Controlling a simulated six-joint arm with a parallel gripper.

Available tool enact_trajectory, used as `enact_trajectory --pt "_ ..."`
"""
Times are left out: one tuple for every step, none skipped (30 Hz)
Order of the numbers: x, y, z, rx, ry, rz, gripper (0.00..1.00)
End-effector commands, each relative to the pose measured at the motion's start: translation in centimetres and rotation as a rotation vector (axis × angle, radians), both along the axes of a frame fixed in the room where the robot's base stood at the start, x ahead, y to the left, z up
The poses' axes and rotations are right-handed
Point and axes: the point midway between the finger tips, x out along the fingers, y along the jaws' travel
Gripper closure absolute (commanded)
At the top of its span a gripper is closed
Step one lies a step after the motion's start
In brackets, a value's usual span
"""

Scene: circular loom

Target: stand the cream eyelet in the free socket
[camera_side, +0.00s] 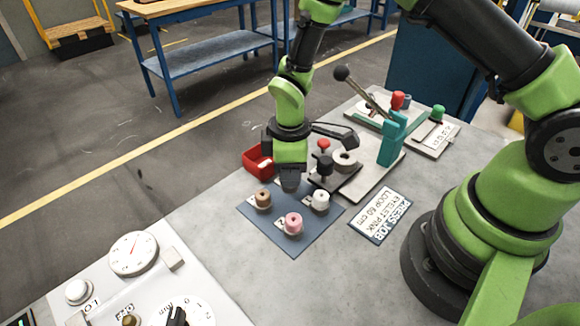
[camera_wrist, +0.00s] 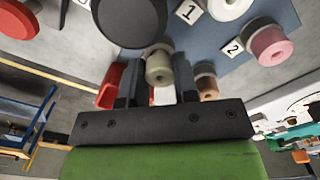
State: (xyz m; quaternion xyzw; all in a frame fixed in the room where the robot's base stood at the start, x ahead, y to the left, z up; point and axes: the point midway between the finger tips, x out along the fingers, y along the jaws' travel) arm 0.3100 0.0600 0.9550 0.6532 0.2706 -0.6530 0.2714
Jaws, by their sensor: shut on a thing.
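My gripper (camera_wrist: 158,92) is shut on the cream eyelet (camera_wrist: 158,69), which shows between the two dark fingers in the wrist view. In the side view my gripper (camera_side: 290,184) points down over the far part of the blue mat (camera_side: 289,246), and I cannot make out the eyelet there. On the mat stand a brown eyelet (camera_side: 263,198), a pink eyelet (camera_side: 293,222) and a white eyelet (camera_side: 320,200). Brown (camera_wrist: 207,86), pink (camera_wrist: 270,43) and white also show in the wrist view. I cannot make out the free socket in either view.
A red bin (camera_side: 257,161) stands behind the mat. To its right is the press with a round grey part (camera_side: 345,161), a red knob (camera_side: 323,145) and a teal block (camera_side: 390,148). A printed job card (camera_side: 379,215) lies right of the mat. A control panel (camera_side: 150,290) is at front left.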

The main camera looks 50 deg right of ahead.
Motion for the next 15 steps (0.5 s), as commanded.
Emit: enact_trajectory --pt "-0.01 0.0 -0.18 0.0 0.001 0.0 1.0" --pt "-0.01 0.0 -0.27 0.0 0.001 0.0 1.0" --pt "-0.01 0.0 -0.4 0.0 0.001 0.0 1.0" --pt "-0.01 -0.01 -0.49 -0.001 0.001 0.0 1.0" --pt "0.01 0.0 -0.43 0.0 0.0 0.0 0.65" --pt "0.01 0.0 -0.41 0.0 0.0 0.0 0.56" --pt "0.01 0.0 -0.41 0.0 0.0 0.0 0.49" --pt "0.01 0.0 -0.41 0.0 0.0 0.0 0.42" --pt "0.01 0.01 -0.41 0.0 0.0 0.0 0.42" --pt "0.01 0.01 -0.41 0.0 0.0 0.0 0.42" --pt "0.01 0.01 -0.4 0.0 0.0 0.0 0.42" --pt "0.01 0.01 -0.4 0.0 0.0 0.0 0.42" --pt "0.01 0.01 -0.4 0.0 0.0 0.0 0.42" --pt "0.01 0.01 -0.4 0.0 0.0 0.0 0.42" --pt "0.0 0.0 -0.39 0.0 0.0 0.0 0.42"
